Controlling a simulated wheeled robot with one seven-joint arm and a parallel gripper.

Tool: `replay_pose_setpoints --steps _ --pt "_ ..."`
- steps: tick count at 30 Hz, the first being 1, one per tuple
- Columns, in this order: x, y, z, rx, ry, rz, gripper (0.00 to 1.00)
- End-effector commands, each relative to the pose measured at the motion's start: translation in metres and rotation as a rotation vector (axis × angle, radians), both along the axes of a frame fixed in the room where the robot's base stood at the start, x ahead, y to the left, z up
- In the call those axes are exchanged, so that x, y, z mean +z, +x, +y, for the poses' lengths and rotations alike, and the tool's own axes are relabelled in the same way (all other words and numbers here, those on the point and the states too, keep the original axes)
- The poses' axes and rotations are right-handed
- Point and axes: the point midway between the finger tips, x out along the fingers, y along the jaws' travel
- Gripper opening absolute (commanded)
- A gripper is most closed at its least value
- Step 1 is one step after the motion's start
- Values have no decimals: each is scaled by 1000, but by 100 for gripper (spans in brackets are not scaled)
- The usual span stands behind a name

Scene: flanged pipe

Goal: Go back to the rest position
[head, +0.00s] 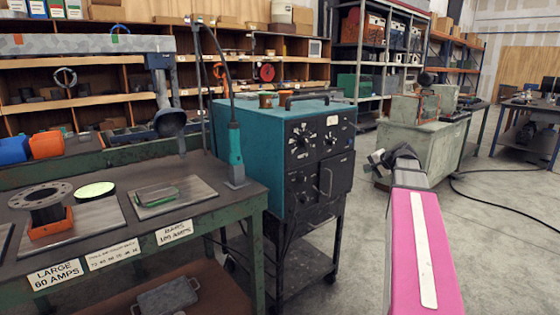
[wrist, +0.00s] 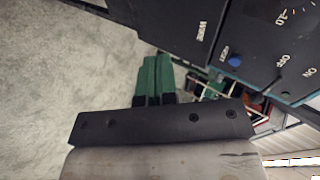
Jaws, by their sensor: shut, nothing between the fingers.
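My gripper (head: 376,158) is raised in front of me in the head view, to the right of the teal welding machine (head: 255,150) and apart from the workbench. In the wrist view its green fingers (wrist: 156,75) lie together with nothing between them. A small green piece (head: 158,194) lies on the right-hand plate.
The green-framed workbench (head: 225,185) fills the lower left, with a teal-handled torch (head: 235,145) standing at its right end. The machine's dark panel (wrist: 265,45) shows close by in the wrist view. A pale cabinet (head: 425,152) stands behind my gripper. Floor at right (head: 500,230) is mostly clear, with a black cable.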

Motion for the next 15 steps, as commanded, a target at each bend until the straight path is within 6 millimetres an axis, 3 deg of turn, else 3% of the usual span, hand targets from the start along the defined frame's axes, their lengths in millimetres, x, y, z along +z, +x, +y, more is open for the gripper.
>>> replay_pose_setpoints --steps 1,6,15 --pt "-27 -9 18 32 -37 37 0" --pt "-105 -35 64 146 -182 149 0" --pt "-224 -104 130 387 -442 334 0"
